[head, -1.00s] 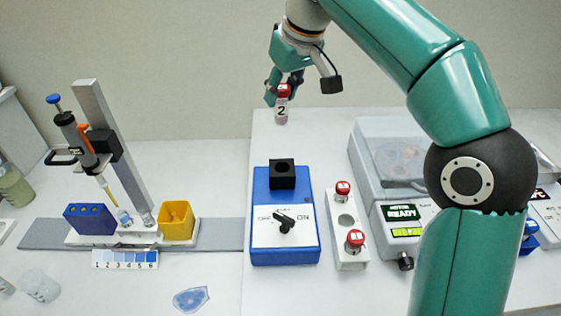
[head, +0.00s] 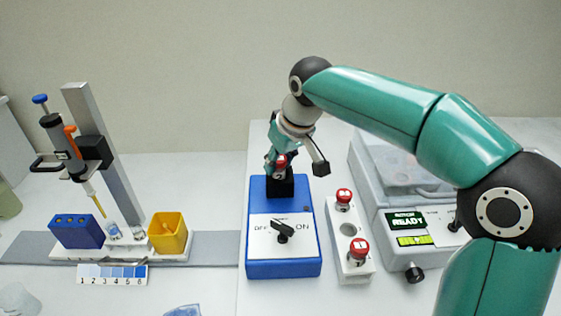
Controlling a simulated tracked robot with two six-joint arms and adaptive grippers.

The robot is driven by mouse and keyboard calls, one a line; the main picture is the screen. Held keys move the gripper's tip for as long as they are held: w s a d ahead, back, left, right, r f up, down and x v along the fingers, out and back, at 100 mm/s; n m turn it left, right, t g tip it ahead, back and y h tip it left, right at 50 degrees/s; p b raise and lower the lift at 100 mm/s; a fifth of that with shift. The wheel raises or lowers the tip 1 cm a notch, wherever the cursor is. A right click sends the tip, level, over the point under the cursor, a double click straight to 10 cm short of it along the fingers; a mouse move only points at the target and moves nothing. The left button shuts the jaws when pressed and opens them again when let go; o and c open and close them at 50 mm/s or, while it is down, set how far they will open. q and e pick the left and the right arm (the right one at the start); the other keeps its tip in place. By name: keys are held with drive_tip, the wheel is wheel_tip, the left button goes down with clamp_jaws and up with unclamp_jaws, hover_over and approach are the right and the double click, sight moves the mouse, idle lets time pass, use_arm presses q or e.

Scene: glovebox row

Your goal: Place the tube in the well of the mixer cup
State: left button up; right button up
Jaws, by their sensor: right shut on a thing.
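The tube (head: 281,161) has a red cap and is held by my right gripper (head: 280,165), which is shut on it. The tube is upright at the black mixer cup (head: 280,186) on the back of the blue mixer (head: 285,268). Its lower part is hidden at the cup's top, so I cannot tell how deep it sits in the well. The mixer has a black knob (head: 282,231) between OFF and ON marks. My left gripper is not in view.
A white rack with two red-capped tubes (head: 344,196) stands right of the mixer, with an empty hole between them. A grey machine (head: 400,216) reading READY is further right. A pipette stand (head: 101,155), blue block (head: 76,231) and yellow bin (head: 168,233) are at left.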

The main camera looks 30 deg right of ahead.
drive_tip(key=o, duration=1)
drive_tip(key=shift+f, duration=0.1)
drive_tip(key=shift+r, duration=0.2)
drive_tip(key=p+v, duration=0.1)
drive_tip(key=v, duration=1.1)
drive_tip(key=shift+p, duration=0.4)
